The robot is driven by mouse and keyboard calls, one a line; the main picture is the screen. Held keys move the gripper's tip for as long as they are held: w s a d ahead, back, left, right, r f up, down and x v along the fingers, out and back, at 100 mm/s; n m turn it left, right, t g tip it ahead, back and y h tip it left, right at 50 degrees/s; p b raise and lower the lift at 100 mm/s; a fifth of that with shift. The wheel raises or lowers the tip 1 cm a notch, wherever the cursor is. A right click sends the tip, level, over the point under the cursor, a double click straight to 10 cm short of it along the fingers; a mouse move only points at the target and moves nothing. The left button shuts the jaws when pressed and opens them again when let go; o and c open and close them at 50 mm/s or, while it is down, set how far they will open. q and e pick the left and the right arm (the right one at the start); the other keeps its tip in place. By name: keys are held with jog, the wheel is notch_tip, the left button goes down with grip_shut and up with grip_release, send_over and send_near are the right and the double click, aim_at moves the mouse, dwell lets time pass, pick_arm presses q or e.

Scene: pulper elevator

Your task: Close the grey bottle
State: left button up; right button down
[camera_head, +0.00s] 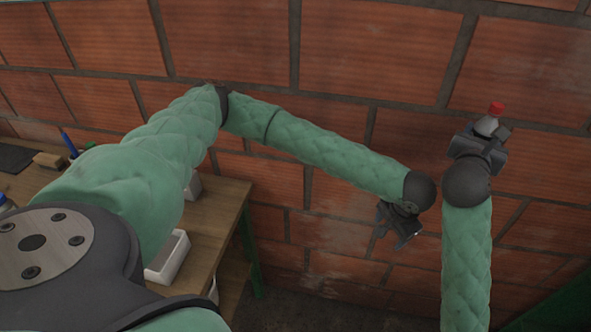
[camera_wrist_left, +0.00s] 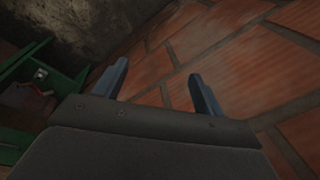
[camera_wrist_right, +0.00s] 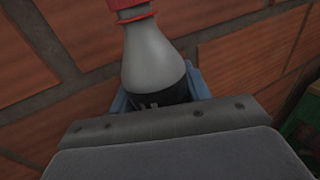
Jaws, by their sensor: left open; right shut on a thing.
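The grey bottle (camera_head: 486,126) has a red cap (camera_head: 496,108) at its top and is held upright or nearly so at the right, in front of the brick wall. In the right wrist view the bottle (camera_wrist_right: 152,62) has a dark lower band, and the red cap (camera_wrist_right: 128,6) is cut off by the top edge. I cannot tell how tightly the cap sits. My right gripper (camera_head: 478,141) is shut on the bottle's body. My left gripper (camera_head: 408,236) is open and empty, lower and to the left of the bottle. Its two fingers (camera_wrist_left: 160,82) show apart with nothing between them.
A wooden table (camera_head: 216,205) stands at the left, with a white tray (camera_head: 168,257), a wooden block (camera_head: 49,160) and a blue pen-like thing (camera_head: 69,143) on it. The brick wall (camera_head: 350,60) runs behind both arms. The space between the two grippers is clear.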

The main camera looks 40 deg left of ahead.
pick_arm(q)
jog(key=d+f+n+h, duration=0.1)
jog(key=d+f+n, duration=0.1)
jog(key=d+f, duration=0.5)
jog(key=s+d+f+n+g+h, duration=0.1)
jog(key=d+f+n+h, duration=0.35)
jog(key=d, duration=0.75)
jog(key=d+f+n+g+h, duration=0.1)
jog(key=d+f+n+h, duration=0.3)
jog(key=d, duration=0.7)
jog(key=s+a+f+m+t+y, duration=0.1)
jog(key=s+a+f, duration=0.2)
jog(key=a+f, duration=0.45)
jog(key=s+a+f+t+y, duration=0.1)
jog(key=s+a+f, duration=0.25)
jog(key=f, duration=0.75)
jog(key=s+a+f+m+y, duration=0.1)
jog(key=s+a+f, duration=0.2)
jog(key=a+f, duration=0.5)
jog(key=s+a+f+m+y, duration=0.2)
jog(key=s+a+f, duration=0.7)
jog(key=s+a, duration=0.1)
jog(key=s+a+f+m+y, duration=0.2)
jog(key=s+a+f, duration=0.6)
jog(key=s, duration=0.5)
jog(key=a+m, duration=0.1)
jog(key=a, duration=0.1)
jog(key=shift+a+f+y, duration=0.3)
jog(key=shift+f+y, duration=0.05)
